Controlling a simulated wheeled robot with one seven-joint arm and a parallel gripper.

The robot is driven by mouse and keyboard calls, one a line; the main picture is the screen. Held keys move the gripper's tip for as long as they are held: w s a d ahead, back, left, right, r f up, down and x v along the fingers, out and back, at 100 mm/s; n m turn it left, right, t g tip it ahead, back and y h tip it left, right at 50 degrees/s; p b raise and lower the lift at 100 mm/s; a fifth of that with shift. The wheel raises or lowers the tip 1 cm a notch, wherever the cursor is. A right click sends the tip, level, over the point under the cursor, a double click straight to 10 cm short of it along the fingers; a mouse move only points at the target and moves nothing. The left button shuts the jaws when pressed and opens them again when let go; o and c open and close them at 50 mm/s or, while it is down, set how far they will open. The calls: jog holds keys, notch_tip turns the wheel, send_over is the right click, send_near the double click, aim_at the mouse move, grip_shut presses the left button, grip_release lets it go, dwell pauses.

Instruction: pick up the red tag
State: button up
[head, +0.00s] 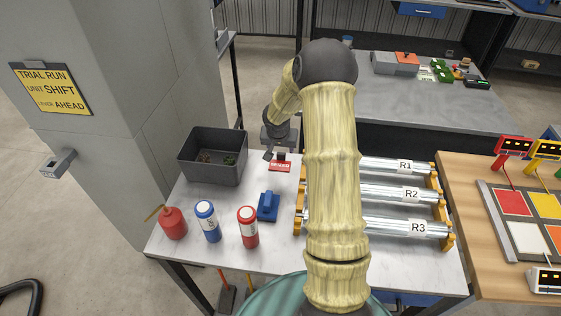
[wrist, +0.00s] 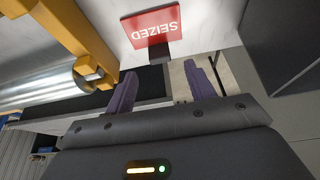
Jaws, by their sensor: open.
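The red tag (head: 280,167) lies on the white-topped table, between the dark bin and the left ends of the rollers. In the wrist view the red tag (wrist: 153,25) reads "SEIZED" upside down, with a small dark piece at its near edge. My gripper (head: 275,153) is just behind the tag in the head view. In the wrist view my gripper (wrist: 160,70) has its two purple fingers apart with nothing held between them. The tag lies beyond the fingertips, roughly in line with the gap. I cannot tell the exact height above the table.
A dark bin (head: 186,163) stands left of my gripper. Metal rollers (head: 385,193) in yellow brackets lie to the right. A blue device (head: 268,206), a red bottle (head: 248,228), a blue bottle (head: 208,222) and a red oil can (head: 173,224) stand nearer the front.

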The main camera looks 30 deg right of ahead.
aim_at(281, 154)
jog(key=shift+f, duration=0.1)
jog(key=shift+p+x, duration=0.6)
jog(key=shift+x, duration=1.9)
jog(key=shift+s+a+f, duration=0.1)
jog(key=shift+s+a, duration=0.05)
jog(key=c, duration=1)
jog(key=shift+c, duration=0.2)
notch_tip(281, 154, up, 10)
